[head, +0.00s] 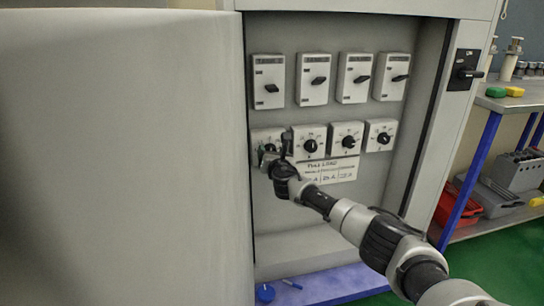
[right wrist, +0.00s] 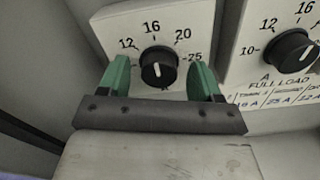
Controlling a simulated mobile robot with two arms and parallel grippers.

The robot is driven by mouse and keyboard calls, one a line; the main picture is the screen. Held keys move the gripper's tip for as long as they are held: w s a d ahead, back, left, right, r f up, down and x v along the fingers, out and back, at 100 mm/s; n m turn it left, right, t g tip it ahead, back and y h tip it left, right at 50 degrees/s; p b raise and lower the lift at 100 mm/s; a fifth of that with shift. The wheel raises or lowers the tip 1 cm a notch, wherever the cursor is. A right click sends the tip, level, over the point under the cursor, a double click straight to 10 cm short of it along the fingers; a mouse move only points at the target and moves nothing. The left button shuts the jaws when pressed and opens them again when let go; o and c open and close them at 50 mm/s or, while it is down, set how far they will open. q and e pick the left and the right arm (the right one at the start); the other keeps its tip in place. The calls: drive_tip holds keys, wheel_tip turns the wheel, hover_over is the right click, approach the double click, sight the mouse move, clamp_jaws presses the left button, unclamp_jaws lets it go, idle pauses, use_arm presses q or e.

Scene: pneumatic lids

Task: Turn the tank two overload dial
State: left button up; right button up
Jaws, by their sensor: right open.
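A row of overload dials sits low in the cabinet, under a row of switches. The leftmost dial box (head: 262,134) is partly hidden by my right gripper (head: 270,156) in the head view; the tank labels above are too small to read surely. In the right wrist view its black knob (right wrist: 159,67) sits amid the marks 12, 16, 20 and 25, with its pale mark roughly toward 16. My right gripper (right wrist: 160,82) is open, with a green finger on each side of the knob and a gap to it. My left gripper is out of view.
Another dial (right wrist: 292,50) is close on the right, above a full-load label plate (head: 330,170). Switches with black handles (head: 318,81) are above. A large pale panel (head: 120,160) stands on the left. A bench (head: 515,100) is at the right.

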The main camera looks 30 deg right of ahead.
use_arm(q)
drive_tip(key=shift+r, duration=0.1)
use_arm(e)
drive_tip(key=c, duration=0.9)
drive_tip(key=shift+c, duration=0.2)
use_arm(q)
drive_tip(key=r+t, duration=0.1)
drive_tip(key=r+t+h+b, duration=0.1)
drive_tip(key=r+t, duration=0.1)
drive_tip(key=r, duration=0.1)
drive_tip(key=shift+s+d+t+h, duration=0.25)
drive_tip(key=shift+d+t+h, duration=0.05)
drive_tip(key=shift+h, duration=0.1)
use_arm(e)
drive_tip(key=m, duration=0.8)
drive_tip(key=shift+d+f+m, duration=0.1)
drive_tip(key=shift+f+m, duration=0.05)
drive_tip(key=shift+m, duration=0.15)
